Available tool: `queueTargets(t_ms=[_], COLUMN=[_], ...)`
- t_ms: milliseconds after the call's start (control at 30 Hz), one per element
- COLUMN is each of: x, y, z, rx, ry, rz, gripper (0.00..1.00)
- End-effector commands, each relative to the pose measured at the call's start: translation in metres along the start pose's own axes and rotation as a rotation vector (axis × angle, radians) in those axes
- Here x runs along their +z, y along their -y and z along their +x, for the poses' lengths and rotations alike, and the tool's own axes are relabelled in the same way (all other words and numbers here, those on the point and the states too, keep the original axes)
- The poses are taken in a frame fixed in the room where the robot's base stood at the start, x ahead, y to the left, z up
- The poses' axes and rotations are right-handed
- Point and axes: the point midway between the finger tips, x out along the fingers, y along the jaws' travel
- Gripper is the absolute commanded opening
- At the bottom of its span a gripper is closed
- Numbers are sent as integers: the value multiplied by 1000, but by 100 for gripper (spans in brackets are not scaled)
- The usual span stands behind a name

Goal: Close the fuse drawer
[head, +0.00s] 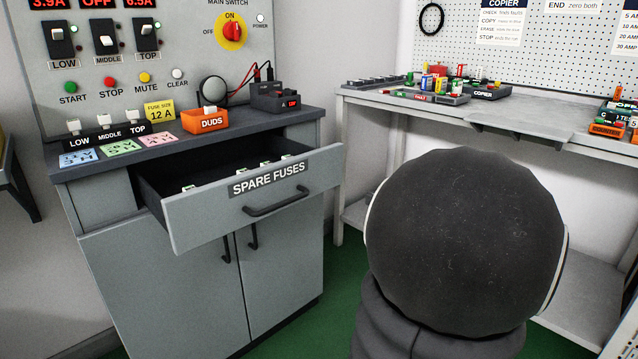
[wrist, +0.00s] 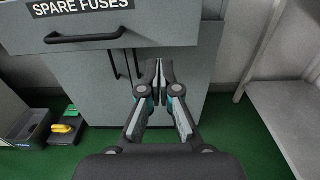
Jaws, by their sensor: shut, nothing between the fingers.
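The fuse drawer (head: 285,194), labelled SPARE FUSES, is pulled out of the grey cabinet (head: 185,285), with several fuses visible inside. It has a dark bar handle (head: 275,204) on its front. In the wrist view the drawer front (wrist: 165,22) and its handle (wrist: 85,36) show at the top left. My gripper (wrist: 160,66) is shut and empty. It appears in the picture just below the drawer front's right part, apart from the handle; whether it touches the front I cannot tell. In the head view my dark arm link hides the gripper.
An orange DUDS box (head: 205,121) and a round mirror-like disc stand on the cabinet top. A workbench (head: 450,107) with trays stands at the right. In the wrist view an open box (wrist: 22,125) and a yellow item (wrist: 64,128) lie at the lower left. Green floor is clear around the gripper.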

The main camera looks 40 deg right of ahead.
Motion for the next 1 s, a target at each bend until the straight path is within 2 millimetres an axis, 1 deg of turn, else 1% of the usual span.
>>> queueTargets(t_ms=[67, 167, 267, 600, 800, 900, 1000], x=[1, 1, 1, 1, 1, 1, 1], y=[4, 3, 2, 2, 3, 3, 3], z=[1, 11, 26, 89, 120, 129, 135], rx=[-10, -6, -5, -3, -5, -5, -7], ry=[8, 8, 8, 6, 5, 6, 5], rz=[4, 4, 4, 3, 3, 4, 3], gripper=[0, 0, 0, 0, 0, 0, 0])
